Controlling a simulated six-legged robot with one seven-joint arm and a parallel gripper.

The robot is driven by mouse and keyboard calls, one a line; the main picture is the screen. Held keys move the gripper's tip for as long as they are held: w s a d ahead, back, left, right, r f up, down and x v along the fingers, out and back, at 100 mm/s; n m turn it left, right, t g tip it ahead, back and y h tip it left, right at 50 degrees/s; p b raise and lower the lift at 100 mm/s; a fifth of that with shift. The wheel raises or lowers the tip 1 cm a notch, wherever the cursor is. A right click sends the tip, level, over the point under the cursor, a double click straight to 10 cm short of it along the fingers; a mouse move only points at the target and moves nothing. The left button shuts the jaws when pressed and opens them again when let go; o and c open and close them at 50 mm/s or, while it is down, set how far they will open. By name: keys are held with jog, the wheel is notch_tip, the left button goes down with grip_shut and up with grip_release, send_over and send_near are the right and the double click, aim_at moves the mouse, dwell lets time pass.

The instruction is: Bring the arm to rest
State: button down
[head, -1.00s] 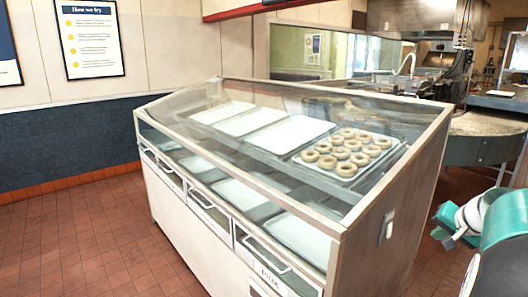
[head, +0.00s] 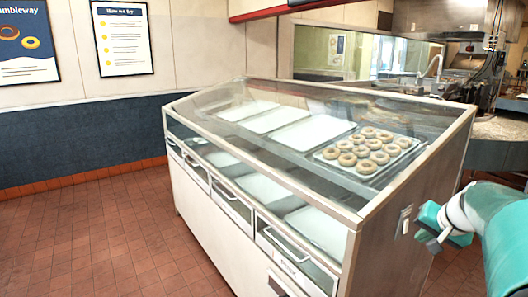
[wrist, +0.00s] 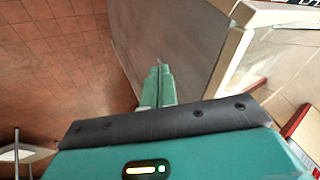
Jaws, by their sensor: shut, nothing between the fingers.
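My gripper (head: 436,236) shows at the right edge of the head view, at the end of my teal and white arm. It is beside the right end of the glass display case (head: 395,245), close to a small switch plate there. I cannot tell from the head view whether it touches the case. In the wrist view the two green fingers (wrist: 159,84) lie together with nothing between them. The side panel of the case also shows beyond them in the wrist view (wrist: 165,45).
Inside the case, a tray of several doughnuts (head: 366,150) sits to the right of white trays (head: 304,134). Red tiled floor (head: 90,240) is clear at left. A kitchen counter (head: 502,128) stands behind at right. Posters hang on the wall.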

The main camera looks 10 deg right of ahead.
jog(key=s+a+n+g+y, duration=0.1)
jog(key=s+a+n, duration=0.15)
jog(key=a, duration=0.95)
jog(key=s+a+n, duration=0.2)
jog(key=a+n, duration=0.1)
jog(key=a, duration=0.8)
jog(key=s+a+f+n, duration=0.3)
jog(key=s+a+n, duration=0.1)
jog(key=s+a, duration=0.5)
jog(key=shift+a+f+g, duration=0.25)
jog(key=shift+a+g, duration=0.15)
jog(key=shift+a, duration=0.35)
jog(key=shift+s+d, duration=0.15)
jog(key=shift+d, duration=0.05)
